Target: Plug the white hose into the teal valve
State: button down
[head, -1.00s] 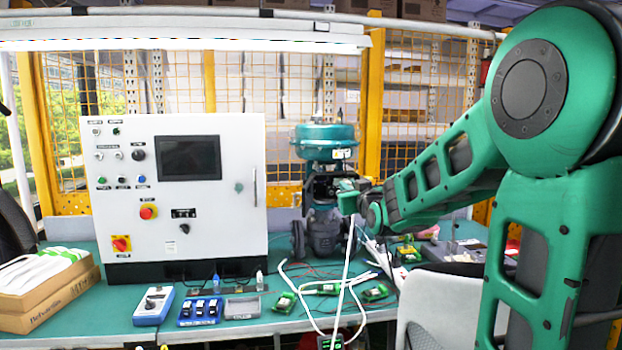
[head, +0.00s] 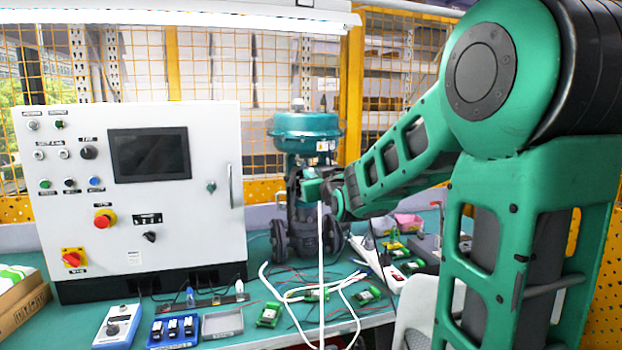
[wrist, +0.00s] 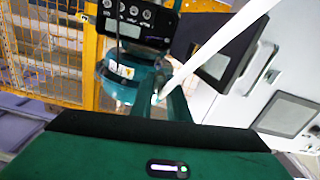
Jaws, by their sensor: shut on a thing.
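The teal valve (head: 306,132) stands upright on the bench behind the gripper, with a domed teal top and a dark body and flanges below. Its teal top also shows in the wrist view (wrist: 122,80). My gripper (head: 318,190) is shut on the white hose (head: 321,262), in front of the valve's middle part. The hose hangs down from the gripper and loops over the bench. In the wrist view the hose (wrist: 215,42) runs from the upper right down to the gripper. The gripper covers the valve's near side, so I cannot tell whether the hose end touches it.
A white control cabinet (head: 80,225) with a dark screen stands left of the valve. Small trays, a blue meter (head: 118,327), green circuit boards (head: 268,314) and thin wires lie on the teal bench. A yellow mesh fence is behind.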

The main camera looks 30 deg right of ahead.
jog(key=shift+w, duration=0.15)
jog(key=shift+x, duration=2.55)
jog(key=shift+w+d+r, duration=0.1)
jog(key=shift+w+d, duration=0.25)
jog(key=shift+w, duration=0.15)
dwell(0.6)
jog(key=c, duration=1.6)
grip_release()
jog(key=v, duration=1)
jog(key=shift+s+a, duration=0.15)
jog(key=shift+s, duration=0.2)
